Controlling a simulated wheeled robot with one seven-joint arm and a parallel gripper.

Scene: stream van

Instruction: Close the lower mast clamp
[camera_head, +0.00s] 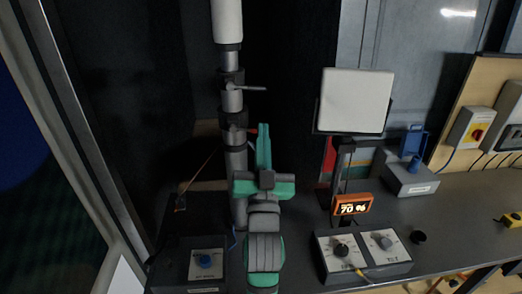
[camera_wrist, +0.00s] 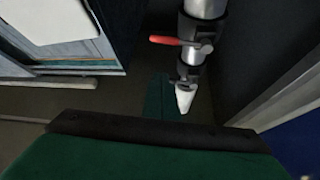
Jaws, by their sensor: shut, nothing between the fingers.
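The mast (camera_head: 235,160) stands upright at the left in the head view. Its lower clamp (camera_head: 234,121) is a dark collar whose red lever (camera_head: 252,131) sticks out to the right. The wrist view shows a red lever (camera_wrist: 165,41) standing out to the left from a dark collar on the mast (camera_wrist: 193,68). A second clamp (camera_head: 232,78) sits higher, with a grey lever (camera_head: 250,88) out to the right. My gripper (camera_head: 263,130) is shut and empty, its teal fingers upright just right of the red lever. The fingers also show in the wrist view (camera_wrist: 160,90). Contact with the lever is unclear.
A white panel (camera_head: 354,101) stands right of the mast. An orange display (camera_head: 351,204) and a control box with knobs (camera_head: 362,254) are on the desk. Another knob box (camera_head: 206,265) lies at front left. A thin cord runs left of the mast.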

